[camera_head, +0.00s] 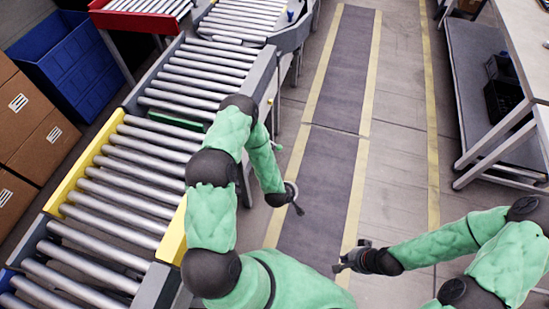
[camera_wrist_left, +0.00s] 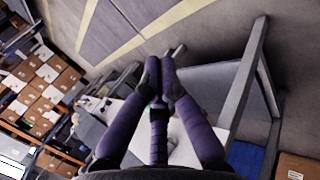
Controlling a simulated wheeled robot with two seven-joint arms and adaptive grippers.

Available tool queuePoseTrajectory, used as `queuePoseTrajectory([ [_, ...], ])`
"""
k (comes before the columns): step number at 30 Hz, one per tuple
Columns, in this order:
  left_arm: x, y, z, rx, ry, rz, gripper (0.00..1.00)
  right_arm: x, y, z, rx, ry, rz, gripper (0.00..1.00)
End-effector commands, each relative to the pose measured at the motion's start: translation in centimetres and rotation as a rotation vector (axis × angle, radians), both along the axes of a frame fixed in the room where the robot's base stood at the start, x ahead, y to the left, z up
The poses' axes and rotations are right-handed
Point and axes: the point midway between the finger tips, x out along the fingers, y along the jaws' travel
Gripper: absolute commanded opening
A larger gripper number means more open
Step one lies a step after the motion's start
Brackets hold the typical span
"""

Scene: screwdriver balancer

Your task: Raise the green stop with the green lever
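The green stop (camera_head: 175,122) is a green bar lying across the conveyor between two rollers, about level with them. Its right end is hidden behind my left arm. A small pale green tip, seemingly the green lever (camera_head: 276,145), shows beside the conveyor's right side, just past my left forearm. My left gripper (camera_head: 297,207) hangs over the aisle to the right of the conveyor, below and right of that tip, apart from it. In the left wrist view its fingertips (camera_wrist_left: 160,72) are together with nothing between them. My right gripper (camera_head: 350,258) is open and empty over the floor.
The roller conveyor (camera_head: 110,205) runs along the left, with yellow side plates (camera_head: 85,172). A blue bin (camera_head: 72,60) and cardboard boxes (camera_head: 35,125) stand at far left. A workbench (camera_head: 500,140) stands at right. The aisle floor (camera_head: 325,170) is clear.

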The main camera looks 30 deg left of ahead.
Motion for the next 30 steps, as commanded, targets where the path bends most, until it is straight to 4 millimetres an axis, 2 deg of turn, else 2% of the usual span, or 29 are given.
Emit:
queuePoseTrajectory([
  [1,1.2,1.6,-1.7,-0.035,-0.052,0.134,0.0,0.0,0.0,-1.0,0.0,0.0,0.0,0.0],
  [6,4.1,6.8,-4.2,-0.196,-0.272,0.566,0.0,0.0,0.0,-2.7,0.0,0.0,0.0,0.0],
  [9,4.9,9.7,-5.1,-0.3,-0.412,0.771,0.0,0.0,0.0,-3.5,0.0,0.0,0.0,0.0],
  [13,5.2,12.4,-5.5,-0.42,-0.566,0.953,0.0,0.0,0.0,-4.3,0.0,0.0,0.0,0.0],
  [19,5.1,14.4,-5.5,-0.526,-0.694,1.078,0.0,0.0,0.0,-4.8,0.0,0.0,0.0,0.0],
  [30,5.1,14.6,-5.4,-0.54,-0.71,1.091,0.0,0.0,0.0,-4.8,0.0,0.0,0.0,0.0],
])
